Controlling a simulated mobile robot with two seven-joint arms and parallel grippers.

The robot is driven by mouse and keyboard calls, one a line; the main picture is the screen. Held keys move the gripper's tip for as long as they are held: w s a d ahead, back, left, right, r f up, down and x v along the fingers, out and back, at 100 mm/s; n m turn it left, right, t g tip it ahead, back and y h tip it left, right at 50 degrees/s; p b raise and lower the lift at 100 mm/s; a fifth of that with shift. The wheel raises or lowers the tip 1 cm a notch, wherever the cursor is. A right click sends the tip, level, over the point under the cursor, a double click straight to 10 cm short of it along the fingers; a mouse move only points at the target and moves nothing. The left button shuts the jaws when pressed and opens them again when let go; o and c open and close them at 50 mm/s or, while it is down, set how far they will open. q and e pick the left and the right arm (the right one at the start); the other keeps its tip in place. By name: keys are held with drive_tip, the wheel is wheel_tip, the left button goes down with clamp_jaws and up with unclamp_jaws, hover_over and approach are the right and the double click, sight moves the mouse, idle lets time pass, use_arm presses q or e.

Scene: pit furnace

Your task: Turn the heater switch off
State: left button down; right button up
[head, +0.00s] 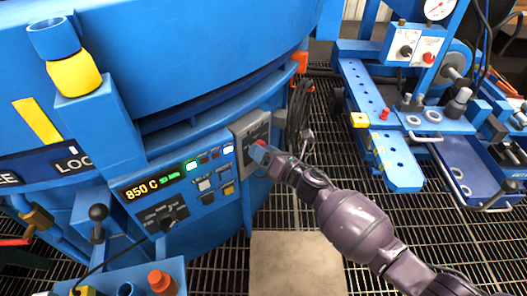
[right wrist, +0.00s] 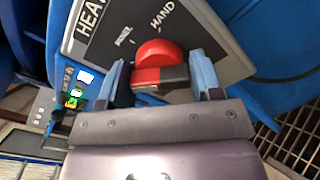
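The heater switch is a red rotary knob (right wrist: 155,52) with a bar handle, on a grey plate (right wrist: 225,30) marked "HEA…" and "HAND". A second position label left of "HAND" is too blurred to read surely. The bar slants between the labels toward me. My right gripper (head: 262,152) is at the plate, its two blue fingers (right wrist: 160,80) on either side of the knob's handle. I see no clear gap at either finger, but cannot tell whether they press on it. My left gripper is not in view.
The control panel (head: 150,205) left of the plate reads "850 C" and has lit green and white indicators and a black knob. Dark cables (head: 298,115) hang just right of the plate. A blue machine (head: 385,120) with a gauge stands at right. Grating floor lies between.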

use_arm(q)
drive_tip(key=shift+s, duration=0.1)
use_arm(e)
drive_tip(key=o, duration=0.3)
drive_tip(key=shift+o, duration=0.2)
use_arm(q)
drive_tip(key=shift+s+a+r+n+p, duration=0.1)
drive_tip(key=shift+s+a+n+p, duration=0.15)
drive_tip(key=shift+p, duration=0.75)
use_arm(e)
drive_tip(key=v, duration=1.1)
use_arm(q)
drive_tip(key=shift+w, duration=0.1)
